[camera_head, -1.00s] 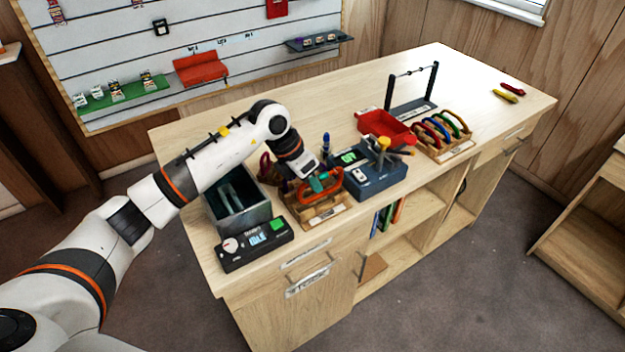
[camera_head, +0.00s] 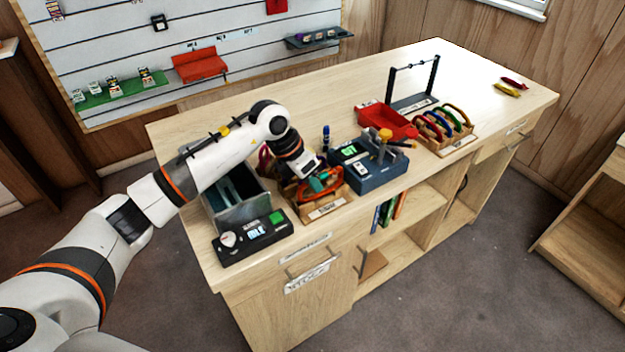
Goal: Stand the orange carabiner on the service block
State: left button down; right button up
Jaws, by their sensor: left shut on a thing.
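The orange carabiner (camera_head: 338,178) is at my left gripper (camera_head: 316,182), above a low wooden block (camera_head: 328,206) with a white label on its front. My left gripper points down and is shut on the orange carabiner. The gripper's fingers and a teal part overlap the carabiner, so its full outline is hidden. At this size I cannot tell whether the carabiner touches the block. My right gripper is not in view.
Left of the block stand a grey metal bin (camera_head: 238,205) and a black device (camera_head: 252,238) with a screen. Right of it are a blue box (camera_head: 370,172), a red tray (camera_head: 386,122) and a rack of coloured carabiners (camera_head: 444,128). The back right bench top is mostly clear.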

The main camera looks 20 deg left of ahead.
pick_arm(q)
jog(key=shift+f+b, duration=0.55)
jog(key=c, duration=1.5)
grip_release()
jog(key=shift+o, duration=0.2)
